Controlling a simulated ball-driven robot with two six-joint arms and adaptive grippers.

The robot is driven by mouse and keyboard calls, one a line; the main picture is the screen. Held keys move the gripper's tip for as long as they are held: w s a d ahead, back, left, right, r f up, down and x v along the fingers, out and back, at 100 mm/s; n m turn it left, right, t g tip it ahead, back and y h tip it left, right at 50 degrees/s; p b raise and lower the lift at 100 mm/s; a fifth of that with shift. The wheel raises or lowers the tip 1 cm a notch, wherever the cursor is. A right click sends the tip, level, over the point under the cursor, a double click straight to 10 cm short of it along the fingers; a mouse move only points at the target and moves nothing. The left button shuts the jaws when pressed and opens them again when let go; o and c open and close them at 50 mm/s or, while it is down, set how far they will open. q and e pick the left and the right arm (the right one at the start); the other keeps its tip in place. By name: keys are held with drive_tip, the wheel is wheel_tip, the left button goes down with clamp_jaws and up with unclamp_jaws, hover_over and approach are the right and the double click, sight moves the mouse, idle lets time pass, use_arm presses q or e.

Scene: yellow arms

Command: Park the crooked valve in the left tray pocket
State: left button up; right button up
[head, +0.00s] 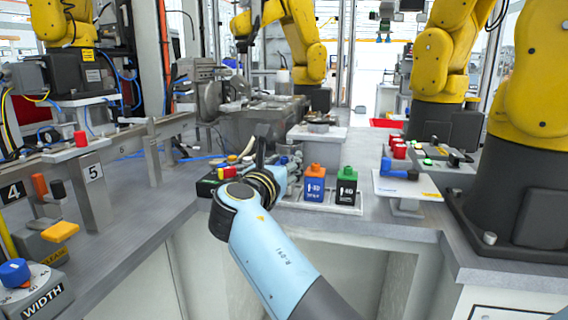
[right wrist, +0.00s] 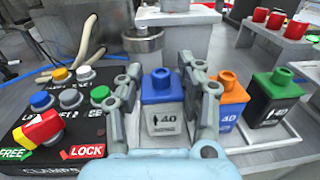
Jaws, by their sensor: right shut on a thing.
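A blue-capped valve (right wrist: 162,115) with a pale body marked 40 stands between the fingers of my right gripper (right wrist: 165,78), which is shut on it. It looks about upright in the right wrist view; my arm hides it in the head view. It is at the left end of the metal tray (head: 318,209), but I cannot tell whether its base is seated in the left pocket. An orange-capped blue valve (head: 315,182) and a green-capped black valve (head: 347,186) stand to its right in the tray. My left gripper is not in view.
A black clamp box (right wrist: 60,125) with coloured buttons and a red-yellow knob (right wrist: 38,130) lies close left of the gripper. A grey metal cylinder (right wrist: 143,45) stands behind. A small stand with a blue-handled part (head: 400,172) is at the right. Bench space in front of the tray is narrow.

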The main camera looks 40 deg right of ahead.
sight(284, 157)
drive_tip(key=shift+f, duration=0.4)
drive_tip(key=o, duration=1.3)
wheel_tip(284, 157, up, 10)
